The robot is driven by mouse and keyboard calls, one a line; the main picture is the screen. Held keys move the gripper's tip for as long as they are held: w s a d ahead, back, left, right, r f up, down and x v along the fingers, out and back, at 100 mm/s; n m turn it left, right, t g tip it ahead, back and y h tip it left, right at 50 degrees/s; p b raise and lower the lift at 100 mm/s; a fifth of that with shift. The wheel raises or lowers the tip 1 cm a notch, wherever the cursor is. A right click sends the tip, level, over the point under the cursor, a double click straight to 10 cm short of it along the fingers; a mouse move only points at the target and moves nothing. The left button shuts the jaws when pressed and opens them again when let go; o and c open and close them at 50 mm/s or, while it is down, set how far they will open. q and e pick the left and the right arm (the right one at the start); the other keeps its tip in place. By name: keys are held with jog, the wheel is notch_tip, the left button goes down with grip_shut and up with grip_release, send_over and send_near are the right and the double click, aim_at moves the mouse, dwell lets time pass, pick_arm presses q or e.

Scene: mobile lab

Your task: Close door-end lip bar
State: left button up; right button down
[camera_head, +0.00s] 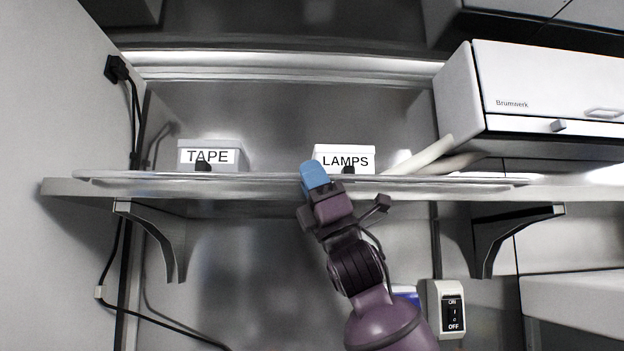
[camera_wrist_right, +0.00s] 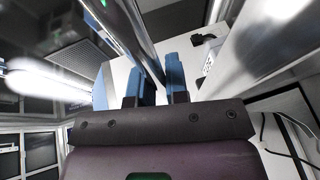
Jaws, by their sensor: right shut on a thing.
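The lip bar (camera_head: 430,179) is a long thin pale rail along the front edge of the shelf (camera_head: 80,188). My right gripper (camera_head: 313,174) reaches up from below, with its blue fingers at the bar in front of the LAMPS box. It is shut on the bar. In the right wrist view the bar (camera_wrist_right: 146,42) runs away between the two blue fingers (camera_wrist_right: 153,80). The stretch of bar behind the fingers is hidden in the head view. My left gripper is not in view.
A TAPE box (camera_head: 211,155) and a LAMPS box (camera_head: 345,158) stand on the shelf. Pale tubes (camera_head: 420,157) lie right of them, beside a white Brumwerk cabinet (camera_head: 545,80). Brackets (camera_head: 165,240) hang below. A switch (camera_head: 452,312) is at lower right.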

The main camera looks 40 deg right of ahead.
notch_tip(320, 180, up, 2)
jog(key=m+h, duration=0.6)
jog(key=h, duration=0.1)
jog(key=m+t+h, duration=0.1)
jog(key=m+h, duration=0.5)
jog(key=h, duration=0.2)
jog(key=shift+d, duration=0.15)
jog(key=shift+w+d+r+m+g+h, duration=0.35)
jog(key=shift+w+m+g+h, duration=0.3)
jog(key=shift+m+g, duration=1.1)
jog(key=shift+w+d+r+m+g+h, duration=0.35)
jog(key=shift+w+m+g+h, duration=0.3)
jog(key=shift+m+g, duration=1.05)
jog(key=shift+w+d+r+m+g+h, duration=0.5)
jog(key=shift+m+g, duration=0.65)
jog(key=shift+g, duration=1.1)
jog(key=shift+a+f, duration=0.15)
jog(key=shift+a, duration=0.05)
jog(key=c, duration=1.1)
grip_release()
